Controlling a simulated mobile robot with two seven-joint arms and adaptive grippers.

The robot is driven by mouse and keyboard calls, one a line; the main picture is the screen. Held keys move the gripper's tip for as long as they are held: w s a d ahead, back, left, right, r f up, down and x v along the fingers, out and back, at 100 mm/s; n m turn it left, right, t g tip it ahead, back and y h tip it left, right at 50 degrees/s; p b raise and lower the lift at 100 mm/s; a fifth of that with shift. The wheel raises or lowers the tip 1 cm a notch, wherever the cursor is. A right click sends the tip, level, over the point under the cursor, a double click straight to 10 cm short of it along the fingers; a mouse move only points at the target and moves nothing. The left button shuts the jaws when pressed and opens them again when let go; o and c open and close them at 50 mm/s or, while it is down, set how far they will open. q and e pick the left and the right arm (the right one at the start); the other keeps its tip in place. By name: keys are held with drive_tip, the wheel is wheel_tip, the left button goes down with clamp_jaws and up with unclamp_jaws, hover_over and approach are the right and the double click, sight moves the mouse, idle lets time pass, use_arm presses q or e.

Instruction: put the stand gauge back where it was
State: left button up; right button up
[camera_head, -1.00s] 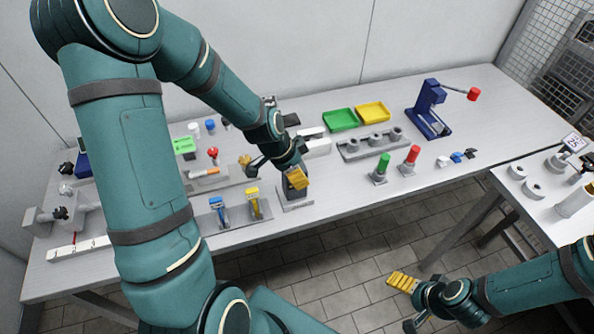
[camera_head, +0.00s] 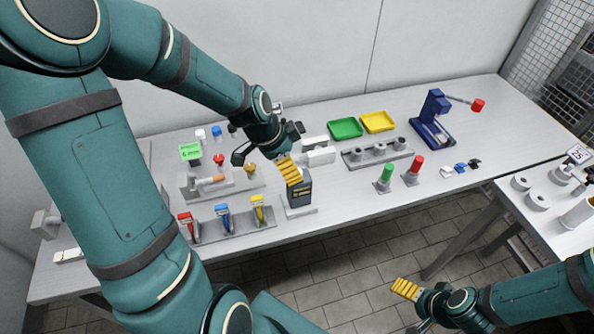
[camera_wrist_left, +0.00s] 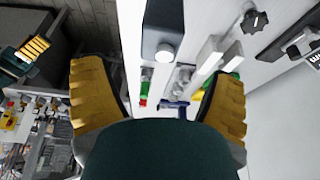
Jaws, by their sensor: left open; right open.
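A dark upright block on a pale flat base, which I take for the stand gauge (camera_head: 301,192), stands near the table's front edge in the head view. A dark block with a round pale button, probably the same gauge (camera_wrist_left: 164,28), shows beyond my fingertips in the left wrist view. My left gripper (camera_head: 270,169) is open, one yellow finger beside and partly over the block's upper left. Its spread fingers (camera_wrist_left: 160,100) hold nothing in the wrist view. My right gripper (camera_head: 412,308) is open and empty over the floor, off the table's front.
A rack of coloured-handled tools (camera_head: 230,232) stands left of the gauge. Behind are a green tray (camera_head: 345,128), a yellow tray (camera_head: 377,121) and a holed grey block (camera_head: 375,155). A blue lever press (camera_head: 432,118) stands at right. A second table (camera_head: 552,210) bears rings and a display.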

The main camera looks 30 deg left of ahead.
use_arm(q)
drive_tip(key=v, duration=0.3)
drive_tip(key=shift+s+a+r, duration=0.1)
drive_tip(key=shift+r, duration=0.15)
use_arm(e)
drive_tip(key=shift+r, duration=0.2)
